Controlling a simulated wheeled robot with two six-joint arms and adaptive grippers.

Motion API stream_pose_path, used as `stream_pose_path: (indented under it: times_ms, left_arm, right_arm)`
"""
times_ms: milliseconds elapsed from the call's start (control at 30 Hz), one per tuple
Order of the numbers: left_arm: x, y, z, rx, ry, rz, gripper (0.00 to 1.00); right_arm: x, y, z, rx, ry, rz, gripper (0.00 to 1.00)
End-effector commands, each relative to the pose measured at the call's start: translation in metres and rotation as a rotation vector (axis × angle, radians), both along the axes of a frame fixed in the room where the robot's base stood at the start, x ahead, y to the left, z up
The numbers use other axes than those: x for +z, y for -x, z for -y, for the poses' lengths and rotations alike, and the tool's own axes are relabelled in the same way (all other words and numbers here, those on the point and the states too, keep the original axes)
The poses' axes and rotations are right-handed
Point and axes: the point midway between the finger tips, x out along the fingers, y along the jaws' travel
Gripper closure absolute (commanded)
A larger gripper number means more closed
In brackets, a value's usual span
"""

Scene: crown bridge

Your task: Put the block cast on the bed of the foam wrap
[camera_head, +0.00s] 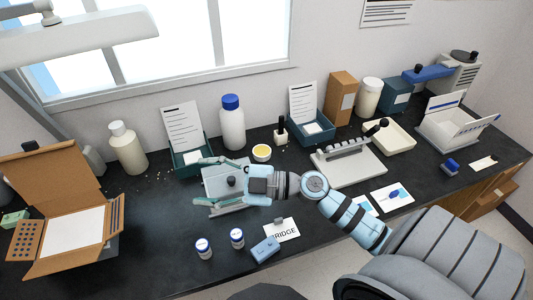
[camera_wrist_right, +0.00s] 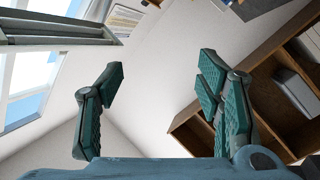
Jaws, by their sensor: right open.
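My right gripper (camera_head: 198,181) reaches left over the middle of the bench in the head view, its two fingers spread wide and empty. In the right wrist view the open fingers (camera_wrist_right: 160,68) have only bare wall between them. A pale grey flat piece with a dark knob (camera_head: 232,181) shows between and below the fingers. A small light-blue block (camera_head: 265,249) lies near the front edge. An open cardboard box (camera_head: 60,185) with a white bed (camera_head: 72,232) stands at the left. I cannot tell for certain which things are the block cast and the foam wrap. My left gripper is not in view.
Two small jars (camera_head: 203,248) stand at the front beside a label card (camera_head: 283,230). Bottles (camera_head: 232,122), green trays (camera_head: 190,162) and a yellow-filled cup (camera_head: 262,153) line the back. A white rack (camera_head: 350,165) and an open white box (camera_head: 455,122) stand to the right.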

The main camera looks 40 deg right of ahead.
Motion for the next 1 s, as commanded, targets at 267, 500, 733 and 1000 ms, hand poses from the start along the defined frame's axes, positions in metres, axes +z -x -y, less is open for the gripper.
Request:
stream_pose_path:
  times_ms: [267, 500, 733, 1000]
  left_arm:
    - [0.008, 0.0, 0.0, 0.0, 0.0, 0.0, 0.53]
    - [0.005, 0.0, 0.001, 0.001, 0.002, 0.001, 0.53]
    - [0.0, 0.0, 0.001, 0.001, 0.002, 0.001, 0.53]
    - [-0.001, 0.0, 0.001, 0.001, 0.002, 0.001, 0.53]
  right_arm:
    - [-0.135, 0.081, 0.123, 0.226, 0.755, -0.878, 0.4]
    - [-0.179, 0.094, 0.131, 0.189, 0.816, -1.008, 0.4]
    - [-0.223, 0.092, 0.112, 0.189, 0.819, -1.004, 0.4]
    - [-0.264, 0.094, 0.088, 0.191, 0.817, -1.004, 0.4]
